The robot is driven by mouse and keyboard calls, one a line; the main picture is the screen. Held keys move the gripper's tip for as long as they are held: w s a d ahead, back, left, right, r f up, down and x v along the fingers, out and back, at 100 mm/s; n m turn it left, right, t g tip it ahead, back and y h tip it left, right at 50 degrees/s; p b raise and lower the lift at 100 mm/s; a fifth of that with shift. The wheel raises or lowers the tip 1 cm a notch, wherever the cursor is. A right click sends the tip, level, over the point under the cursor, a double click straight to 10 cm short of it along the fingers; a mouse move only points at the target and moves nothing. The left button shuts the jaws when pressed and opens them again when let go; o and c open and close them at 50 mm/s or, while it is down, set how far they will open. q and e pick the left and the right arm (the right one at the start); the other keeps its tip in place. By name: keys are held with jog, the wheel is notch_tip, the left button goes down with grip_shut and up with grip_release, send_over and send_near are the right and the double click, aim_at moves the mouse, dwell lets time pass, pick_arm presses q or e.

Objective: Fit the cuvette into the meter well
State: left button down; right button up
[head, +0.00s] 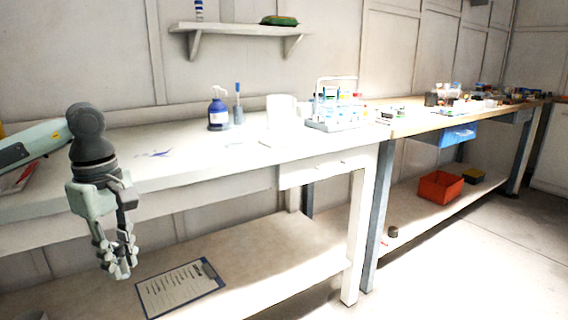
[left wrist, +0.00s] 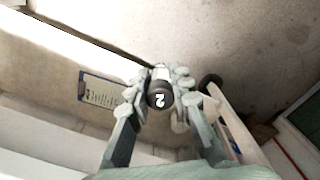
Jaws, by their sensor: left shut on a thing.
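My left gripper (head: 118,262) hangs in front of the bench's front edge at the left of the head view, fingers pointing down. In the head view the cuvette is mostly hidden between the fingers. I cannot make out the meter or its well for sure in either view. My right gripper is not in view.
A clipboard (head: 180,288) lies on the lower shelf. A red bin (head: 440,187) stands farther right. The bench's left-middle top is mostly clear.

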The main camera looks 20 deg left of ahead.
pick_arm(q)
jog(key=w+d+f+m, duration=0.2)
jog(key=d+f+m, duration=0.1)
jog(key=d+m, duration=0.3)
jog(key=w+d+f+m, duration=0.3)
jog(key=d+m, duration=0.3)
jog(key=d, duration=0.3)
jog(key=w+d+f+m, duration=0.3)
jog(key=d+m, duration=0.3)
jog(key=d, duration=0.2)
jog(key=shift+w+f, duration=0.2)
jog(key=shift+f, duration=0.4)
